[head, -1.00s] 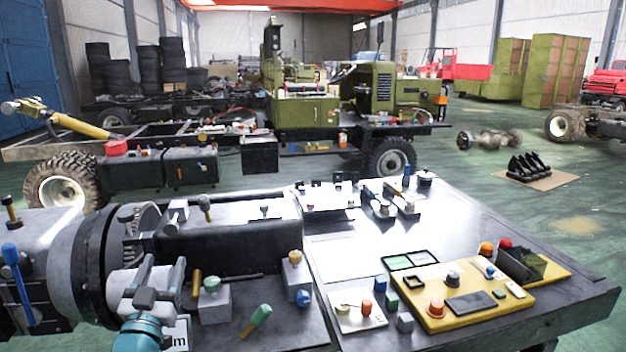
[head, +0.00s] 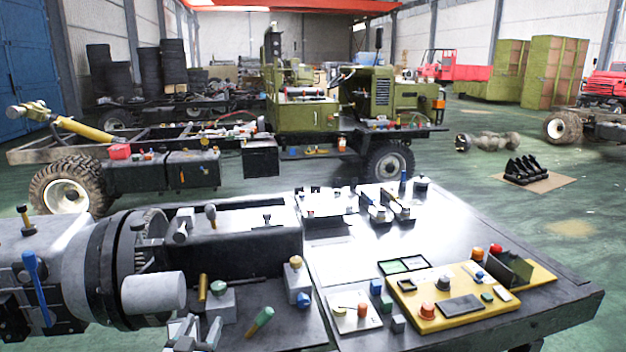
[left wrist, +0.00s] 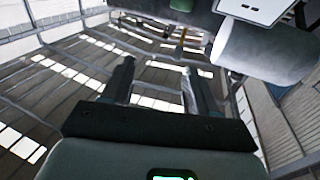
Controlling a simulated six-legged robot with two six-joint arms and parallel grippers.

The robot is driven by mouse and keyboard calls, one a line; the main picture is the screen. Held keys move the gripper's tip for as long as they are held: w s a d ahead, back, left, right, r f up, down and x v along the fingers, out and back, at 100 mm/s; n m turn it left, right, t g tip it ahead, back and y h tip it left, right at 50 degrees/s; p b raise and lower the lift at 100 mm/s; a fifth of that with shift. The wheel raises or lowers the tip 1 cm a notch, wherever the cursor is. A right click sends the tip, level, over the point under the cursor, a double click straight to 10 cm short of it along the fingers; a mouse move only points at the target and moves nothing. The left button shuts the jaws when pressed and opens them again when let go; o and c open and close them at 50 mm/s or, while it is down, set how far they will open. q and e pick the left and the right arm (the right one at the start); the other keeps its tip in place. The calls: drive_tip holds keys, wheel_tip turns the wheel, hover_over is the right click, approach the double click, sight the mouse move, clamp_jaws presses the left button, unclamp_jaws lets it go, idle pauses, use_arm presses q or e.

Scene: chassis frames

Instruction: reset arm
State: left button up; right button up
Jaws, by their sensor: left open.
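My left gripper (head: 198,332) shows at the bottom of the head view, just below a pale cylinder (head: 154,293) on the machine at the left. Its two fingers stand apart, with nothing seen between them. In the left wrist view the two dark fingers of my left gripper (left wrist: 158,85) are spread, with the hall's roof beams behind them. The pale cylinder shows at the upper right of that view (left wrist: 262,52). My right gripper is in neither view.
A metal bench (head: 450,225) fills the lower right, carrying a yellow control panel (head: 452,313) and several small parts. The dark machine (head: 235,245) with levers and knobs stands at the left. A green truck chassis (head: 310,115) is behind.

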use_arm(q)
drive_tip(key=s+d+f+n+g+h+p, duration=0.1)
drive_tip(key=s+d+f+g+p, duration=0.1)
drive_tip(key=s+d+f+g, duration=0.35)
drive_tip(key=s+d+f+g+h+p, duration=0.1)
drive_tip(key=s+d+f+g+p, duration=0.15)
drive_tip(key=s+f, duration=0.65)
drive_tip(key=s+d+f+g, duration=0.1)
drive_tip(key=s+f+g, duration=0.2)
drive_tip(key=s, duration=0.4)
drive_tip(key=s+d+f+n+g, duration=0.1)
drive_tip(key=s+d+f+g, duration=0.1)
drive_tip(key=s, duration=0.5)
drive_tip(key=s+d+f+g+h, duration=0.1)
drive_tip(key=s+f+g, duration=0.3)
drive_tip(key=s, duration=0.3)
drive_tip(key=shift+d+n+g, duration=0.2)
drive_tip(key=shift+n+g, duration=0.2)
drive_tip(key=shift+g, duration=0.1)
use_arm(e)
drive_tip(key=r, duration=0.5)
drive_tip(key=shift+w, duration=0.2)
use_arm(q)
drive_tip(key=shift+w, duration=0.1)
drive_tip(key=c, duration=0.3)
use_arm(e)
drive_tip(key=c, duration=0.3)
